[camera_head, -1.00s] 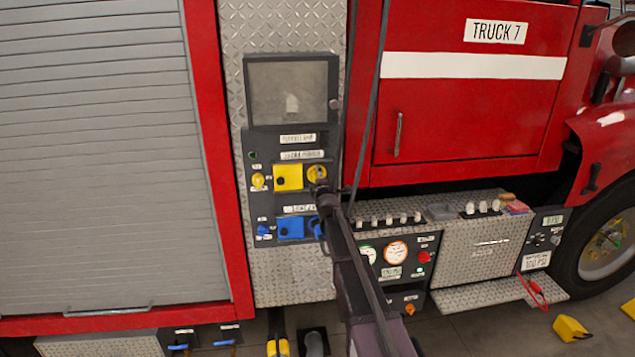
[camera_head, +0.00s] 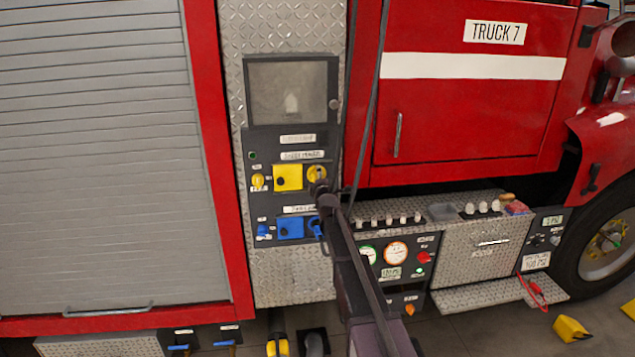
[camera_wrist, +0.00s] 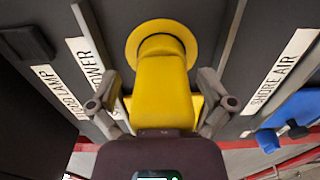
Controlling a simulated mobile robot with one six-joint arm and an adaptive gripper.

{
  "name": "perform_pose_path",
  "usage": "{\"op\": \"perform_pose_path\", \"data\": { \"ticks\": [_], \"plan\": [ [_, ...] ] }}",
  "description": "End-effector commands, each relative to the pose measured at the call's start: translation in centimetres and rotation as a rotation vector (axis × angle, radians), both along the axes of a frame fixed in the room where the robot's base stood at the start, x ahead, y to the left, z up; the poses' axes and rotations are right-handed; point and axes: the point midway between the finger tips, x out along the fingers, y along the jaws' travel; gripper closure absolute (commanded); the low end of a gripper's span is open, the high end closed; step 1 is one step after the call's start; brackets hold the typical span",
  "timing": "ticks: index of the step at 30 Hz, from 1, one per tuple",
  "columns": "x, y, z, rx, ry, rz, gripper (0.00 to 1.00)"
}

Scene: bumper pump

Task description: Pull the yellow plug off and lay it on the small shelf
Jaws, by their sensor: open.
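The yellow plug (camera_wrist: 162,85) sits in its round yellow socket on the dark panel in the wrist view. It also shows in the head view (camera_head: 317,173), partly covered by my gripper (camera_head: 320,188). In the wrist view my gripper (camera_wrist: 160,76) is open, with one finger on each side of the plug. I cannot tell whether the fingers touch it. A small diamond-plate shelf (camera_head: 465,299) juts out low on the truck, right of my arm, with a red cable (camera_head: 537,290) at its right end.
Blue fittings (camera_head: 291,228) sit just below the yellow ones on the panel. A dark hose or cable (camera_head: 369,110) hangs close to my gripper. A gauge box (camera_head: 396,253) and a plated cabinet (camera_head: 485,255) stand right of my arm. Yellow wheel chocks (camera_head: 571,329) lie on the floor.

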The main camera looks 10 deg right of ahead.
Motion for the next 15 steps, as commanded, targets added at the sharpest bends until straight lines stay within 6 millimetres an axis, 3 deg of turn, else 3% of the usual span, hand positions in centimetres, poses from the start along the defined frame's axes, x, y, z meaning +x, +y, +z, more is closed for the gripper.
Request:
{"op": "perform_pose_path", "data": {
  "ticks": [1, 5, 12, 15],
  "plan": [
    [1.41, -0.05, 0.48, 0.0, -0.017, -0.004, 0.0],
    [1.41, -0.04, 0.48, 0.0, -0.017, -0.004, 0.0],
    [1.41, -0.04, 0.47, 0.0, -0.017, -0.004, 0.71],
    [1.41, -0.04, 0.47, 0.0, -0.017, -0.004, 0.76]
  ]
}}
